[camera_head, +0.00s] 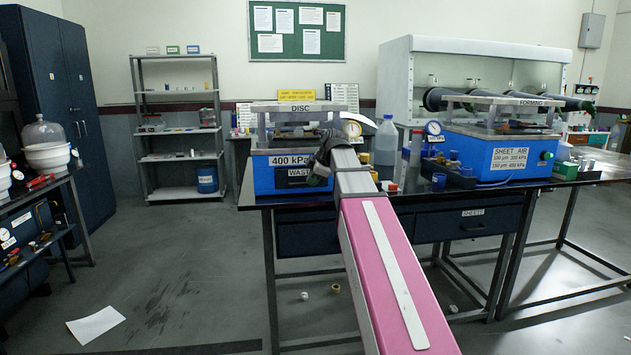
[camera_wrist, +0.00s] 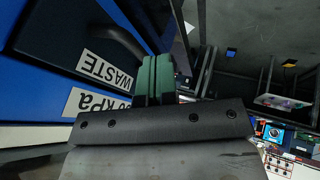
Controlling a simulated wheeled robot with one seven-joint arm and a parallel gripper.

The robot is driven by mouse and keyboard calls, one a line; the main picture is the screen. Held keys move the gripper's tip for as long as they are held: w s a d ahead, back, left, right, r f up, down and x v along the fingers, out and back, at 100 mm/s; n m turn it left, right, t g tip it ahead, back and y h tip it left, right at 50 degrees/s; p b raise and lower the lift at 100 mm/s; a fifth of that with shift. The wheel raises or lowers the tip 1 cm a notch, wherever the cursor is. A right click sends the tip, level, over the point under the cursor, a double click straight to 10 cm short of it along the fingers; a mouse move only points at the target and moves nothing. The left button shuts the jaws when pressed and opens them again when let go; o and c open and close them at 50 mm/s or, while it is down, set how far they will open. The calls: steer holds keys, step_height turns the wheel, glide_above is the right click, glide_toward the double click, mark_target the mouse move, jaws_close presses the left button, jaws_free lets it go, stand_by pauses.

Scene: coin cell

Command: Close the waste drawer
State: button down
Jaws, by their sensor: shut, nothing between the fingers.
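The waste drawer (camera_head: 298,173) has a dark front with a white WASTE label, low in the blue 400 kPa press box on the bench. In the wrist view the drawer front (camera_wrist: 72,32) fills the upper left, with its dark bar handle (camera_wrist: 118,42) beside the label. I cannot tell how far the drawer stands out. My gripper (camera_head: 318,172) is at the right end of the drawer front. In the wrist view its green finger pads (camera_wrist: 155,72) are shut and empty, close beside the handle's end. Whether they touch it is unclear. My arm hides the box's right part.
The bench (camera_head: 405,196) holds a large bottle (camera_head: 386,142) and small containers right of my arm. Bench drawers (camera_head: 305,237) hang below. The floor left of the bench is open, with a paper sheet (camera_head: 96,325).

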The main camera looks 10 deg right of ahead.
steer(key=s+f+v, duration=0.1)
steer(key=s+v, duration=0.1)
steer(key=v, duration=0.9)
steer(key=s+a+f+m+g+h, duration=0.2)
steer(key=f+m, duration=0.7)
steer(key=f, duration=1.8)
steer(key=s+f+m+g+h, duration=0.1)
steer(key=s+f+m, duration=0.3)
steer(key=s+f, duration=0.3)
steer(key=s+f+m+g+h, duration=0.1)
steer(key=s+f+m, duration=0.3)
steer(key=f, duration=1.2)
steer(key=s+g, duration=0.1)
steer(key=s, duration=0.3)
steer(key=shift+s+d, duration=0.1)
steer(key=shift+s, duration=0.05)
